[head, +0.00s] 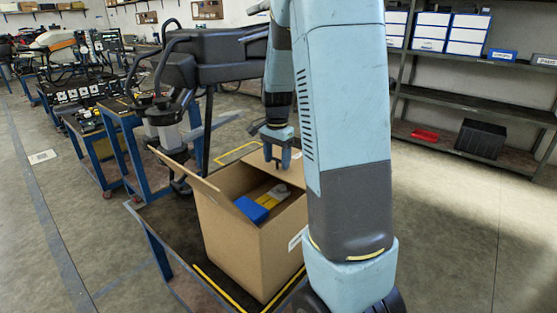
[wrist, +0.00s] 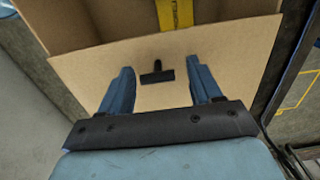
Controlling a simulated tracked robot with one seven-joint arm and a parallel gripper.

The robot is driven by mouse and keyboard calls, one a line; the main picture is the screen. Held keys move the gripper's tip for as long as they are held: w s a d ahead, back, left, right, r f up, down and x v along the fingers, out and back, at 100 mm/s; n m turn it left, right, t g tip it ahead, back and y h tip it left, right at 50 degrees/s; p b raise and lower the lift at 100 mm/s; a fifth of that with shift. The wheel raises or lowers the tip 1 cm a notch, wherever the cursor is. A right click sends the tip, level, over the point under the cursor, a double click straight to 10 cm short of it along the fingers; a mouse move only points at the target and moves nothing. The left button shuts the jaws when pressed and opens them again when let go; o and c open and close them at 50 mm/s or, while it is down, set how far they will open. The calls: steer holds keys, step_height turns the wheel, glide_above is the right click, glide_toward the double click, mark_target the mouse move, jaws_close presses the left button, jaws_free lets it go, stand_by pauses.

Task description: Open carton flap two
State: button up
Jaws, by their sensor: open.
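The open cardboard carton (head: 235,235) stands on a dark cart top. One flap (head: 187,170) sticks up and outward at its left side. My gripper (head: 278,162) is over the carton's far side, fingers pointing down. In the wrist view my gripper (wrist: 161,78) is open and empty. A cardboard flap (wrist: 225,58) lies across that view in front of the fingers. A black T-shaped tab (wrist: 157,74) on this flap shows between the fingertips, apart from both. Which flap is number two I cannot tell.
Inside the carton are a blue box (head: 250,209) and a yellow item (head: 272,196). The cart (head: 165,215) has yellow edge stripes. A large dark folded-arm machine (head: 180,75) stands close behind the carton's left. A shelf rack (head: 470,100) stands at right.

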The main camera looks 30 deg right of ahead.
steer(key=shift+f, duration=0.4)
jaws_close()
stand_by(0.4)
